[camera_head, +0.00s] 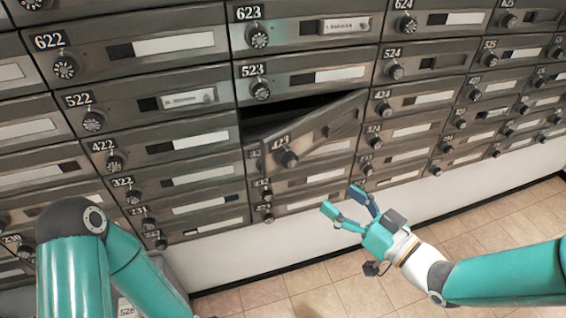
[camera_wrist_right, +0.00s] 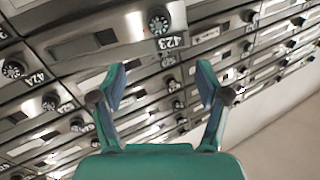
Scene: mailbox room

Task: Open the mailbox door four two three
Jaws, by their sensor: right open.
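The mailbox door 423 (camera_head: 312,132) stands ajar in the head view, tilted out from its box, with a dark gap above it. Its round knob (camera_head: 289,158) is near the door's left end, below the number. In the right wrist view the door 423 (camera_wrist_right: 100,35) is upside down at the top, with its knob (camera_wrist_right: 158,20) beside the number. My right gripper (camera_head: 342,200) is open and empty, below and right of the door and apart from it. Its two fingers also show in the wrist view (camera_wrist_right: 160,85). My left arm shows at lower left, but its gripper is not visible.
Closed mailbox doors with knobs surround 423, among them 523 (camera_head: 305,77), 422 (camera_head: 165,147) and 524 (camera_head: 425,62). A white wall strip (camera_head: 290,240) and tiled floor (camera_head: 320,290) lie below. The space around my right gripper is free.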

